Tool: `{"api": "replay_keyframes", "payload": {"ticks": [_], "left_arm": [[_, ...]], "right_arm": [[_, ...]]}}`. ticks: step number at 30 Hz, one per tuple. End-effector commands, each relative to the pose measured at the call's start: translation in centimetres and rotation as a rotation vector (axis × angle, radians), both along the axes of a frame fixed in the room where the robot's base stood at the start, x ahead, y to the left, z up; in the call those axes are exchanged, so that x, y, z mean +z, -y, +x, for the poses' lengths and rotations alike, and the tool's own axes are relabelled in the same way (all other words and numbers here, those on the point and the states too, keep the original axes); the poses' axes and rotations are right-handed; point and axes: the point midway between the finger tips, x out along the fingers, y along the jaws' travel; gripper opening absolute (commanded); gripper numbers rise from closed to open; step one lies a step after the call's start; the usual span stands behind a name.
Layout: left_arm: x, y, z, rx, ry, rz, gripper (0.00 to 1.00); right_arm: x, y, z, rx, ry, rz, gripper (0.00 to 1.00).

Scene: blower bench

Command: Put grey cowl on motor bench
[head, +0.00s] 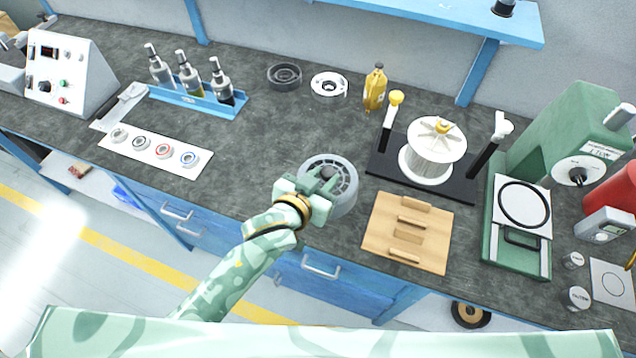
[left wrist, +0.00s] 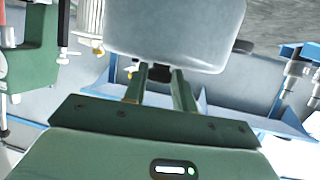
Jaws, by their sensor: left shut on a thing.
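A round grey part with slots around its rim, which looks like the grey cowl (head: 345,195), is at the front middle of the dark motor bench top (head: 250,130). My left gripper (head: 318,182) is shut on it near its middle. In the left wrist view, the grey cowl (left wrist: 175,35) shows as a smooth pale body just beyond the fingers of my left gripper (left wrist: 160,78). The head view does not clearly show whether the cowl touches the bench top or is held just above it. My right gripper is not in view.
Right of the cowl stand a black base with a white ribbed drum (head: 432,160) and a wooden board (head: 408,235). A dark ring (head: 284,76), white ring (head: 328,85) and yellow bottle (head: 375,88) stand behind. A white ring card (head: 150,150) lies left. Bench top between is bare.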

Motion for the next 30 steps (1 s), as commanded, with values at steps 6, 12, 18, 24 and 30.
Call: {"api": "replay_keyframes", "payload": {"ticks": [6, 12, 18, 24, 30], "left_arm": [[-3.7, -0.5, 2.5, -0.001, -0.004, 0.001, 0.01], [-4.9, -0.7, 3.6, -0.001, -0.004, 0.001, 0.01], [-8.1, -0.7, 3.6, 0.000, -0.006, 0.001, 0.01], [-7.8, -0.7, 3.6, -0.001, -0.004, -0.001, 0.01], [-8.2, -0.7, 3.6, -0.001, -0.005, -0.001, 0.38]], "right_arm": [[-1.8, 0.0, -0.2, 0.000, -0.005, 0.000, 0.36], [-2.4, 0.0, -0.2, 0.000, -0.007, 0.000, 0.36], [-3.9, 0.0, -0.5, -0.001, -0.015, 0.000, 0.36], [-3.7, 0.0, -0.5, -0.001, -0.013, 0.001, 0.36], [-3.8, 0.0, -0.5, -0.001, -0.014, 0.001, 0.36]]}}
